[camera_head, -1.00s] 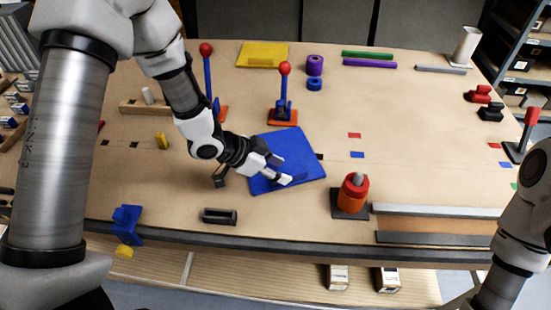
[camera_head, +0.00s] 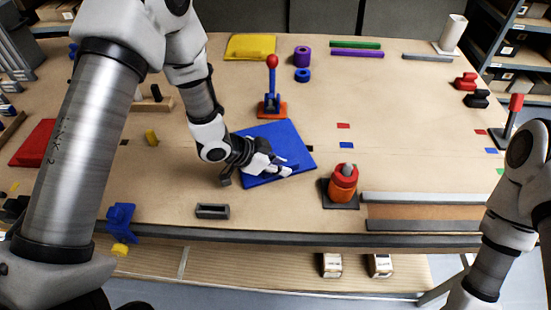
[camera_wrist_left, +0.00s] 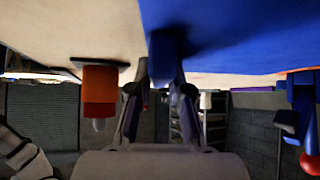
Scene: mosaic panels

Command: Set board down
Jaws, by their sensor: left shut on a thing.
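The blue board (camera_head: 282,137) lies nearly flat over the middle of the table in the head view. It also fills the top right of the left wrist view (camera_wrist_left: 235,35). My left gripper (camera_head: 281,170) is shut on the board's raised blue grip, which shows between the fingers in the left wrist view (camera_wrist_left: 163,60). The fingers hide part of the grip. I cannot tell whether the board's underside touches the table. My right arm enters at the right edge, with its gripper out of view.
A red and orange cylinder (camera_head: 343,183) stands close to the board's right. A red-knobbed blue clamp (camera_head: 272,88) stands just behind it. A dark small block (camera_head: 213,211) lies in front, and grey rails (camera_head: 430,198) lie front right.

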